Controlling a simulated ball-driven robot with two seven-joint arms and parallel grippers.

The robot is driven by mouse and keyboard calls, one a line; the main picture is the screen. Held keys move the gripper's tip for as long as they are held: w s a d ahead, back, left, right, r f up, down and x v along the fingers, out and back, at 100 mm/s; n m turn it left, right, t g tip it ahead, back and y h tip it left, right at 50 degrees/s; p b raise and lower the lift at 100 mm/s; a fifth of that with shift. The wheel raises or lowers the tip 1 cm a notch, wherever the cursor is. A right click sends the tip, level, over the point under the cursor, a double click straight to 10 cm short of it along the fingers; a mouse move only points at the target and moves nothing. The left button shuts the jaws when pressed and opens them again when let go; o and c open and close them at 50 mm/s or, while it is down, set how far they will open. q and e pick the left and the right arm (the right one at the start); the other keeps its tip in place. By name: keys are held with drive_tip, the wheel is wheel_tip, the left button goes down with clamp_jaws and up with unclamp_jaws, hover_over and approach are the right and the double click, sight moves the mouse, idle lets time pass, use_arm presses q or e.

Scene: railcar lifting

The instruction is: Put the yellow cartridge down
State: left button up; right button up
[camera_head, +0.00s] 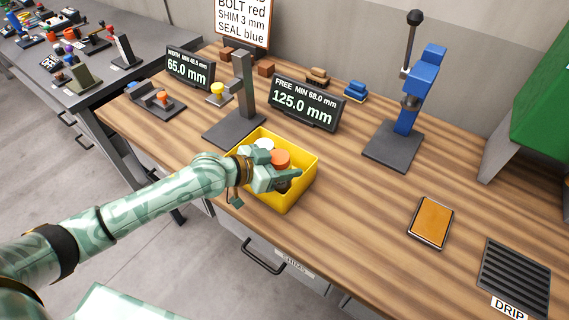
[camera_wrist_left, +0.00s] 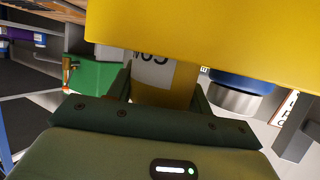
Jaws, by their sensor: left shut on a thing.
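My left gripper (camera_head: 284,180) is at the yellow crate (camera_head: 298,190), over its front part, and hides some of its inside. In the left wrist view its fingers (camera_wrist_left: 162,92) are shut on a yellow piece with a white printed label (camera_wrist_left: 152,68), which I take as the yellow cartridge. In the head view the gripper covers this cartridge, so I cannot tell whether it touches the crate's floor. A wide yellow surface (camera_wrist_left: 210,40) fills the top of the wrist view; I cannot tell whether it is cartridge or crate. My right gripper is not in view.
An orange-topped piece (camera_head: 281,158) and a white-topped one (camera_head: 264,146) are in the crate. A grey stand (camera_head: 240,105), the 125.0 mm display (camera_head: 305,103) and a blue press (camera_head: 408,115) stand behind. An orange-topped pad (camera_head: 431,222) and drip grate (camera_head: 514,276) lie right; wood between is bare.

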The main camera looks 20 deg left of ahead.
use_arm(q)
drive_tip(key=shift+f+b, duration=0.45)
drive_tip(key=shift+f, duration=0.15)
drive_tip(key=o, duration=0.9)
drive_tip(key=shift+s, duration=0.1)
drive_tip(key=shift+r+p, duration=0.25)
drive_tip(key=shift+p, duration=0.05)
drive_tip(key=v, duration=0.4)
drive_tip(key=p+v, duration=0.1)
drive_tip(key=v, duration=0.7)
drive_tip(key=shift+r+p, duration=0.3)
drive_tip(key=shift+r, duration=0.05)
drive_tip(key=shift+d, duration=0.1)
